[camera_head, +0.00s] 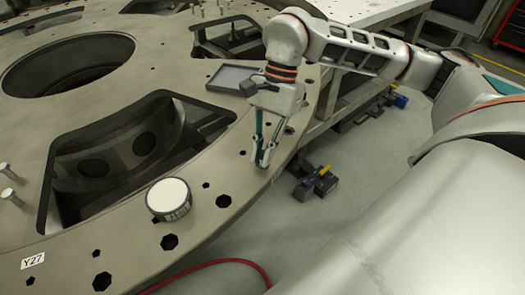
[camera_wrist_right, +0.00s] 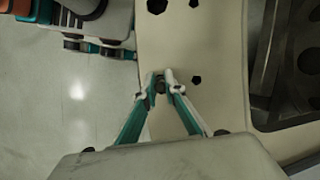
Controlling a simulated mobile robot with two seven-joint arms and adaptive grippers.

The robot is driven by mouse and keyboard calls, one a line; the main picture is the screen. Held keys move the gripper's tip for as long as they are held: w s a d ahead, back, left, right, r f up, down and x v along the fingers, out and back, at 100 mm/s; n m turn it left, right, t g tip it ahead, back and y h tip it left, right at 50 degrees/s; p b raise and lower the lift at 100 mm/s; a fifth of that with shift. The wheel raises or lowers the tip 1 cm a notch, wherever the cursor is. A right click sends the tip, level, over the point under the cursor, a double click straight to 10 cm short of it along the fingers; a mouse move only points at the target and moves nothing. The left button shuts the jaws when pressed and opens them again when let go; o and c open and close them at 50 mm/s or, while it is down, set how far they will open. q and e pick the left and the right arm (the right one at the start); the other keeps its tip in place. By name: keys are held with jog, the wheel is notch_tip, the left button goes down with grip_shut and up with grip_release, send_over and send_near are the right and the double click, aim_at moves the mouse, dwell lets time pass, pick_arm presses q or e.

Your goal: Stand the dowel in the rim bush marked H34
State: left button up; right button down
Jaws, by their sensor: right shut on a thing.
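My right gripper (camera_head: 263,160) is over the rim of the big turret plate (camera_head: 120,228), pointing down with its fingertips close to the plate. In the right wrist view the fingertips (camera_wrist_right: 161,82) are nearly together, shut on a small dark piece (camera_wrist_right: 160,87), which I take to be the dowel. Most of it is hidden by the fingers, and I cannot tell whether its lower end is in a hole. Several dark holes lie along the rim, such as one near the gripper (camera_wrist_right: 196,80). No H34 mark is readable. My left gripper is out of view.
A white-topped round can (camera_head: 169,199) stands on the rim. A grey tray (camera_head: 232,79) lies behind the gripper. A red hose (camera_head: 215,265) lies on the floor.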

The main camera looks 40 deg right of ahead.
jog(key=c, duration=2)
grip_release()
jog(key=v, duration=1.2)
